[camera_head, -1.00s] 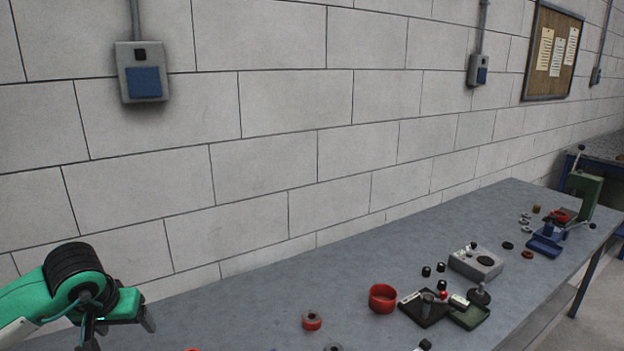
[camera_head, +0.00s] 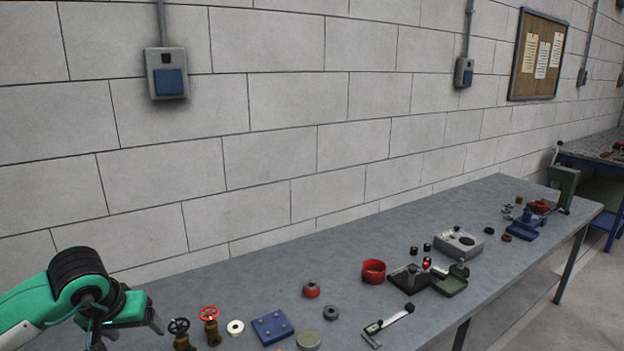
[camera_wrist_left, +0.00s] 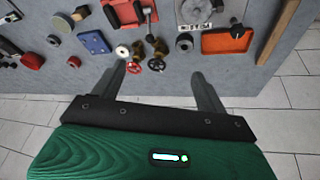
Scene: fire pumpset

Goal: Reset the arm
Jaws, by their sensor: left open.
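My left gripper (camera_head: 130,329) comes in at the lower left of the head view, green with a black joint, held above the near left end of the grey workbench (camera_head: 240,270). In the left wrist view its two grey fingers (camera_wrist_left: 160,85) are spread wide with nothing between them. Beyond the fingertips there, two brass valves (camera_wrist_left: 144,55) with red and dark handwheels sit at the bench edge, apart from the fingers. My right gripper is in neither view.
On the bench stand a blue plate (camera_head: 272,327), a red cup (camera_head: 374,271), a grey box (camera_head: 458,243) and a caliper-like tool (camera_head: 388,325). An orange tray (camera_wrist_left: 227,42) shows in the wrist view.

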